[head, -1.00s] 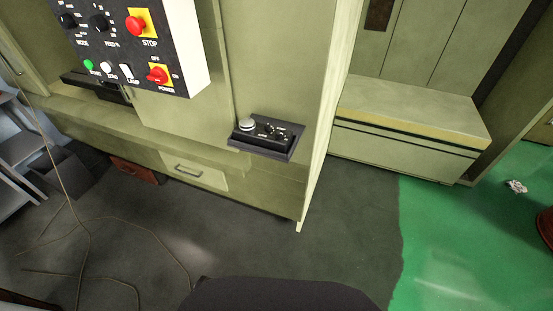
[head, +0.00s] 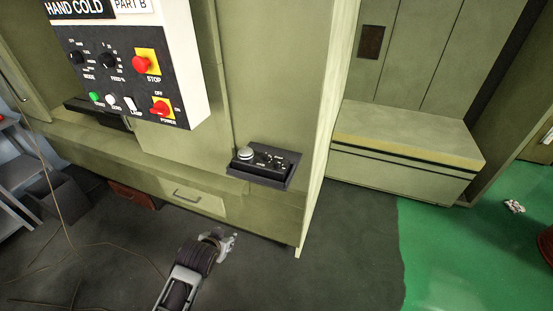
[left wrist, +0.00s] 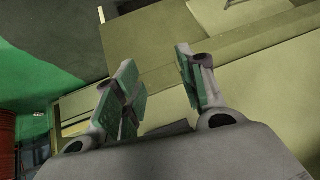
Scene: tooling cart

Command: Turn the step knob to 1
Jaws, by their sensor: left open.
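A small black control box (head: 262,168) sits on the ledge of the cabinet. It carries a silver round wheel (head: 245,153) on its left and small dark knobs (head: 276,162) with white markings to the right. The markings are too small to read, so I cannot tell which is the step knob or where it points. My left gripper (head: 228,239) is in front of and below the ledge, apart from the box. In the left wrist view it (left wrist: 158,82) is open, with nothing between its green-padded fingers. My right gripper is not in view.
A larger panel (head: 120,80) with a red stop button (head: 141,64), a power switch and several knobs hangs above left. The cabinet's side edge stands just right of the box. A bench (head: 405,135) is at the right. The floor in front is open.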

